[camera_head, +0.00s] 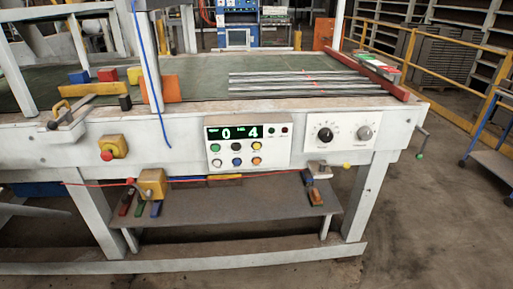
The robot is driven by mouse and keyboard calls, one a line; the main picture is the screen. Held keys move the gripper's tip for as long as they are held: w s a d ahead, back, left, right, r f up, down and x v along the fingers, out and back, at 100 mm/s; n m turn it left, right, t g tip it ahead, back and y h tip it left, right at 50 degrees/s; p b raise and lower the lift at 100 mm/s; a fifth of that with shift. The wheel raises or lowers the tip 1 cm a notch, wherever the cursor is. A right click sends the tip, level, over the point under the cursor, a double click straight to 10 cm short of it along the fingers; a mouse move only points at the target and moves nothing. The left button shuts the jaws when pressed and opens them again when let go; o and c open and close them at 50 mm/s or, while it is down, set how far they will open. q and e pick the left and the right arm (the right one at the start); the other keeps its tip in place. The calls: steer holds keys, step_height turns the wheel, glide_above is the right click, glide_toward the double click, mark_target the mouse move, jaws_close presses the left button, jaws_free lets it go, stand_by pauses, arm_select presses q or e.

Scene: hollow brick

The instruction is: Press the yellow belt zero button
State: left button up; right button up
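A white control panel (276,155) is mounted on the front of the machine, near the middle of the head view. Its dark display (234,133) shows green digits that read 0 and 4. Below are two rows of round buttons. A yellow button (257,147) is at the right of the upper row, and a yellow-orange button (257,160) is at the right of the lower row. A black button (237,147) and a blue button (237,161) are in the middle column. The labels are too small to read. Neither of my grippers is in view.
A second panel (343,133) with two dials is to the right. A red button on a yellow box (112,147) is to the left. A crank with a green knob (420,144) sticks out at right. A lower shelf (235,202) juts out beneath. Floor at the right is clear.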

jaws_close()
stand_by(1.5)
